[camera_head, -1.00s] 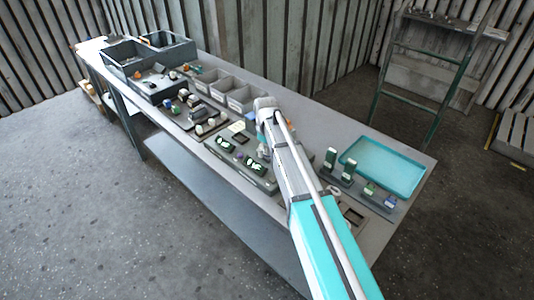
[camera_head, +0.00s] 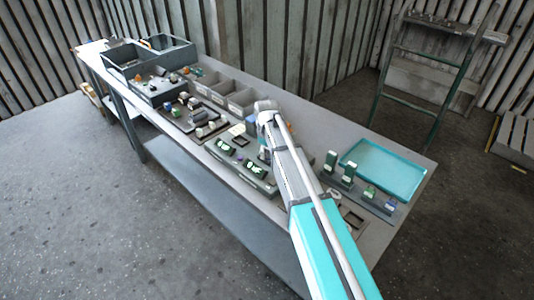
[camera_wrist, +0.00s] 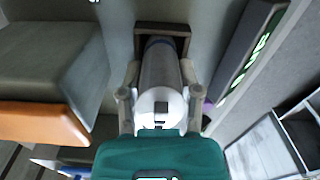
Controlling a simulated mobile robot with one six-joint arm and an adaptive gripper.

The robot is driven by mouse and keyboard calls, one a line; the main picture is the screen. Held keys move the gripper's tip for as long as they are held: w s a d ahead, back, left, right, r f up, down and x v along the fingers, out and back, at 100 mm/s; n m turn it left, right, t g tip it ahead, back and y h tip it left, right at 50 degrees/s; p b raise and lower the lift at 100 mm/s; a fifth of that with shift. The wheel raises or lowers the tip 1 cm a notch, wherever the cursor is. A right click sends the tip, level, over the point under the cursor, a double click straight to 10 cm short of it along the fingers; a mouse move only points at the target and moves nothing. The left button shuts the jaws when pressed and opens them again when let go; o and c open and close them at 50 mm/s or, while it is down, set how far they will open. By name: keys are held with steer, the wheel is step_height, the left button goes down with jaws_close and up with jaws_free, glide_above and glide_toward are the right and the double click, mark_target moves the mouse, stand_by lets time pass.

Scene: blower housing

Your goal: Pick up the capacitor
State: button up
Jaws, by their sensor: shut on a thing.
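In the wrist view, the capacitor (camera_wrist: 161,84) is a silver cylinder with a dark band at its far end and a small black mark near its close end. My gripper (camera_wrist: 158,97) has one finger on each side of it and is shut on it. The far end of the cylinder meets a dark square frame (camera_wrist: 142,29); I cannot tell whether it sits inside it or is just above it. In the head view, my arm reaches over the middle of the bench and hides the capacitor and most of the gripper.
The long grey bench (camera_head: 312,122) carries grey open bins (camera_head: 218,90) behind the arm and a dark board with green displays (camera_head: 252,169) to its left. A teal tray (camera_head: 384,168) lies on the right. In the wrist view, an orange-edged grey block (camera_wrist: 42,119) is close on the left.

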steer(key=shift+c, duration=0.4)
steer(key=shift+r, duration=0.15)
step_height(320, 180, up, 3)
steer(key=p, duration=0.3)
steer(key=shift+f, duration=0.2)
steer(key=s+a+r+p, duration=0.4)
steer(key=s+r+p, duration=0.6)
steer(key=s, duration=0.3)
steer(key=shift+s, duration=0.25)
steer(key=shift+d, duration=0.1)
step_height(320, 180, down, 5)
steer(key=b, duration=0.5)
steer(key=shift+f, duration=0.15)
steer(key=shift+s, duration=0.15)
stand_by(1.2)
